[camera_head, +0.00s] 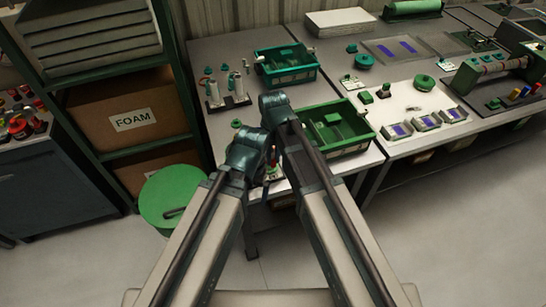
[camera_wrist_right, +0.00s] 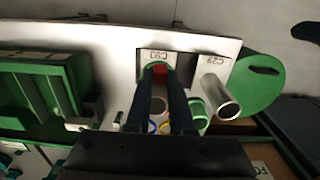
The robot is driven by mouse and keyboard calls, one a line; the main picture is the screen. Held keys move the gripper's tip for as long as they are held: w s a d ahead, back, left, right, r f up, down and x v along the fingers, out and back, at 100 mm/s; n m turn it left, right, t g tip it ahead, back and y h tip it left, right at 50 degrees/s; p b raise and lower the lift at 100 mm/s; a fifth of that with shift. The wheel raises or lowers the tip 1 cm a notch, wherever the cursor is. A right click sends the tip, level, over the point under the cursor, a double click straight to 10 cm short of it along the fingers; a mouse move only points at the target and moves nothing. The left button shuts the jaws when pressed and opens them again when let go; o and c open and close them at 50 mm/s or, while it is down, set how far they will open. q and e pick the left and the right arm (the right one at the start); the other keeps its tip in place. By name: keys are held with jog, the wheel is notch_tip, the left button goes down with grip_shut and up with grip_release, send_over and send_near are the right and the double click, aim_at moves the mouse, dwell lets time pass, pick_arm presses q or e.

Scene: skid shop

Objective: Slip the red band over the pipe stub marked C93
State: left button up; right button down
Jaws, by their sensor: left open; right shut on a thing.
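My right gripper (camera_wrist_right: 164,72) is shut on the red band (camera_wrist_right: 160,74), whose red shows between its fingertips at the C93 label (camera_wrist_right: 157,56). A round, dull end that looks like the C93 pipe stub (camera_wrist_right: 158,105) shows between the fingers. I cannot tell whether the band is around the stub. A bare metal stub (camera_wrist_right: 219,95) stands by the C29 label (camera_wrist_right: 201,60). In the head view my right gripper (camera_head: 272,98) is above the near left table; my left gripper (camera_head: 242,142) is open, lower and beside it. The arms largely hide the work there.
A green bin (camera_head: 348,150) sits right of my arms, another (camera_head: 270,75) behind. A rack with upright pegs (camera_head: 228,102) stands back left.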

aim_at(273, 164)
jog(key=shift+f+b, duration=0.75)
jog(key=shift+f, duration=0.05)
dwell(1.1)
jog(key=shift+f, duration=0.25)
jog(key=shift+f+b, duration=0.15)
jog(key=shift+b, duration=0.25)
jog(key=shift+f+b, duration=0.3)
jog(key=shift+f, duration=0.05)
jog(key=shift+f, duration=0.1)
dwell(0.4)
jog(key=shift+f+b, duration=0.4)
jog(key=shift+b, duration=0.15)
jog(key=shift+f+b, duration=0.3)
dwell(0.3)
jog(key=c, duration=0.7)
grip_release()
